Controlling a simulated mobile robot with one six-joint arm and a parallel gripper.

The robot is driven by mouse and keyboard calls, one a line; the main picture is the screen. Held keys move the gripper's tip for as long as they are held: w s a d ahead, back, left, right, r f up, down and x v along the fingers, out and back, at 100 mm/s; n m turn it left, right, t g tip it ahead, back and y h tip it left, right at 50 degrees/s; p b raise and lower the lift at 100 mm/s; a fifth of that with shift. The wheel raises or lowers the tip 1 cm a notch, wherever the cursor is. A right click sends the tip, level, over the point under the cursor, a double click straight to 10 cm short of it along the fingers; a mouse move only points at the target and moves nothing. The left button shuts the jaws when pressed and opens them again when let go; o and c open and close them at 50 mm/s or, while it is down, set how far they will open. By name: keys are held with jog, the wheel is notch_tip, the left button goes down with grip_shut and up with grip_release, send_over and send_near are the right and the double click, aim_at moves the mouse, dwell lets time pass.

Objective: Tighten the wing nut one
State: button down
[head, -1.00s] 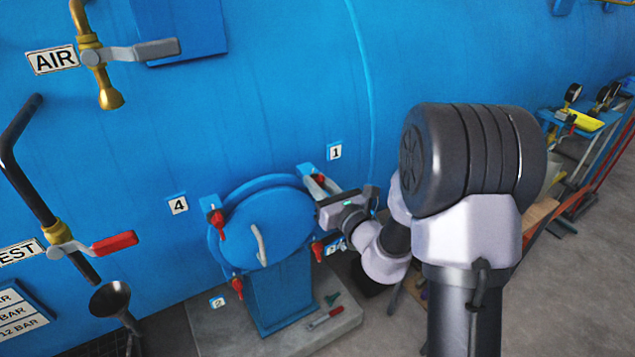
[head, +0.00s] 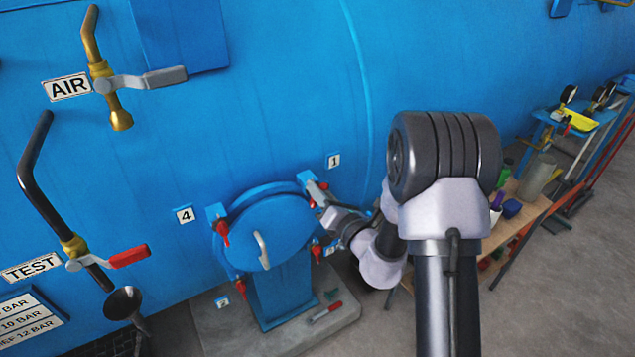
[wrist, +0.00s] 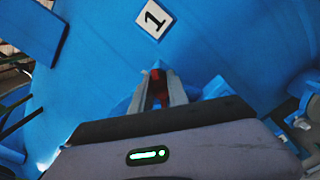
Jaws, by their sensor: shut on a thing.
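Wing nut one, a red piece (wrist: 156,86), shows between my gripper's fingers in the wrist view, just below the white "1" label (wrist: 153,19). My gripper (head: 318,192) is shut on it at the upper right edge of the round blue door (head: 268,232). The fingers hide much of the nut, so how far it is turned cannot be told. The "1" label also shows in the head view (head: 334,160), above the gripper. The other red wing nuts sit around the door: one at the upper left (head: 221,232), one at the lower left (head: 240,286) and one at the right (head: 316,254).
The AIR valve (head: 140,80) and TEST valve (head: 108,258) stick out at the left. A red-handled tool (head: 326,313) lies on the concrete base (head: 215,325). A wooden bench (head: 535,205) with several items stands at the right. Floor is free at the lower right.

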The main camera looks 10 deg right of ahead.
jog(key=m+p, duration=0.6)
jog(key=m, duration=0.1)
jog(key=shift+d, duration=0.1)
jog(key=m+p, duration=0.3)
jog(key=m, duration=0.1)
jog(key=shift+f, duration=0.1)
jog(key=m+p, duration=0.2)
jog(key=m, duration=0.1)
jog(key=shift+f+m, duration=0.15)
jog(key=shift+m, duration=0.15)
jog(key=m+p, duration=0.2)
jog(key=m, duration=0.1)
jog(key=shift+f+m, duration=0.1)
jog(key=shift+m, duration=0.2)
jog(key=m+p, duration=0.1)
jog(key=m, duration=0.2)
jog(key=shift+f+m+p, duration=0.15)
jog(key=shift+m+p, duration=0.15)
jog(key=m, duration=0.2)
jog(key=m+p, duration=0.1)
jog(key=m, duration=0.3)
jog(key=shift+s+a+f+p, duration=0.1)
jog(key=shift+a+f+p, duration=0.05)
jog(key=shift+a+p, duration=0.15)
jog(key=shift+m, duration=0.4)
jog(key=c, duration=1.3)
grip_release()
